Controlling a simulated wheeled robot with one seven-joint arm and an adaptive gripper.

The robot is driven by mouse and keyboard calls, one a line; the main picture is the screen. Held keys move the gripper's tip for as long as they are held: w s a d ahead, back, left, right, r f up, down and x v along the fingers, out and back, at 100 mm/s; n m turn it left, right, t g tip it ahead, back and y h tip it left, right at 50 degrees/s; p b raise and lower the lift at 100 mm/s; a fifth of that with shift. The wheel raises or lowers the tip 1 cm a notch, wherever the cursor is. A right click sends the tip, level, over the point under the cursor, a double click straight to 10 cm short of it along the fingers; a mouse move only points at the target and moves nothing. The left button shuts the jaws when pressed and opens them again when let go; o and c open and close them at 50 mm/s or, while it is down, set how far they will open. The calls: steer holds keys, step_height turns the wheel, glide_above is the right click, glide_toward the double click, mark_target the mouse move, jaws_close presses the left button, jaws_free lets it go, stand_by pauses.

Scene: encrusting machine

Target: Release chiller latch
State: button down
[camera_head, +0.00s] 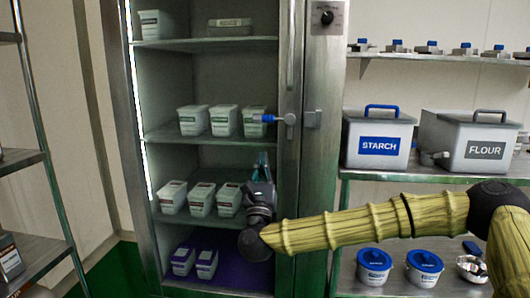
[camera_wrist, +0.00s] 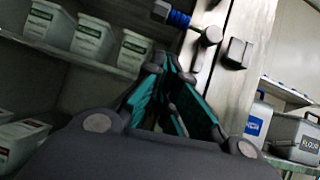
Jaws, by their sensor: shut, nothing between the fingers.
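The chiller latch (camera_head: 275,119) is a metal lever with a blue grip on the chiller's right-hand upright. Its grip points left, roughly level, from a round metal pivot. The latch also shows in the wrist view (camera_wrist: 183,20), above and beyond my fingertips. A square metal catch block (camera_head: 312,119) sits just right of the pivot; it also shows in the wrist view (camera_wrist: 237,53). My gripper (camera_head: 262,160) is below the latch, pointing up, with its teal-lined fingers shut and empty. My gripper's tips (camera_wrist: 165,62) appear apart from the latch.
The chiller (camera_head: 220,135) holds several white tubs on its shelves. A control dial (camera_head: 326,17) is above the latch. Right of it stand a starch bin (camera_head: 379,142) and a flour bin (camera_head: 470,145) on a metal shelf. A metal rack (camera_head: 30,160) is at the far left.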

steer(key=shift+v, duration=2.15)
steer(key=shift+a+f, duration=0.1)
